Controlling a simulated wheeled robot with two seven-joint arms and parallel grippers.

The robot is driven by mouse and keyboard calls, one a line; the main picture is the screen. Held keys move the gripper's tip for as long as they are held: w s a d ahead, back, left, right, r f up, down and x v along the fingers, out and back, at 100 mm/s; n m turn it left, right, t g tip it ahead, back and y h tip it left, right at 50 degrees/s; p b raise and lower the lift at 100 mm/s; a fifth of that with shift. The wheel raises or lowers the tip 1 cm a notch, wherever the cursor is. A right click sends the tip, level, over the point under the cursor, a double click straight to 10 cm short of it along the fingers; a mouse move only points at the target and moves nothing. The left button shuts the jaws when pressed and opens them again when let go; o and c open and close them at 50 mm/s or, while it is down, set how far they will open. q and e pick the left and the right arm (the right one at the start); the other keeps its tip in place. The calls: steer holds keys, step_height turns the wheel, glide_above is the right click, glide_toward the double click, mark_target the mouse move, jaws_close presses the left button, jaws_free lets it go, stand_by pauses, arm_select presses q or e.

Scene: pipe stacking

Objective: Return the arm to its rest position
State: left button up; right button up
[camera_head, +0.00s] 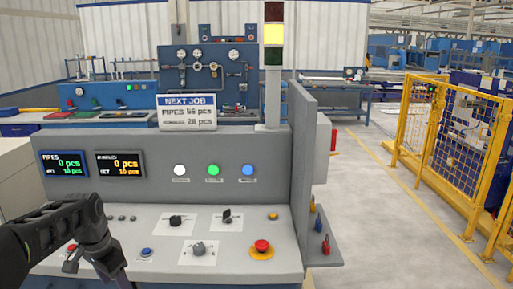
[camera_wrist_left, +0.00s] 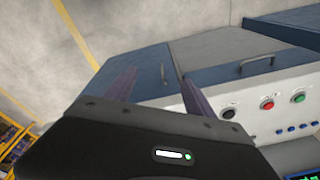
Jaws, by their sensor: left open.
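My left arm comes in from the left edge in the head view, and its gripper (camera_head: 98,272) hangs in front of the lower left of the grey control console (camera_head: 160,265). In the left wrist view the two fingers of this gripper (camera_wrist_left: 158,88) stand apart with nothing between them. Beyond them is a grey and blue cabinet (camera_wrist_left: 215,52) with handles. My right gripper is in neither view.
The console carries a red emergency button (camera_head: 262,246), knobs and two counter displays (camera_head: 64,164). A signal tower (camera_head: 273,33) lit yellow rises behind it. A yellow fence (camera_head: 440,140) stands at the right, with open floor (camera_head: 375,215) between it and the console.

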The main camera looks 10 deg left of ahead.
arm_select(q)
steer(key=w+d+f+n+t+h, duration=0.2)
steer(key=w+d+f+n+t, duration=0.15)
steer(key=d+f, duration=1.3)
steer(key=s+d+f+n+h, duration=0.1)
steer(key=s+d+f+n, duration=0.2)
steer(key=s+d+f, duration=0.75)
steer(key=s+d+f+g, duration=0.2)
steer(key=s+d+f, duration=0.1)
steer(key=s, duration=0.6)
steer(key=s+d+f+g+h, duration=0.1)
steer(key=s+d+f, duration=0.3)
steer(key=s, duration=0.5)
steer(key=shift+s+f+g, duration=0.25)
steer(key=shift+f+g, duration=0.5)
steer(key=shift+f, duration=0.1)
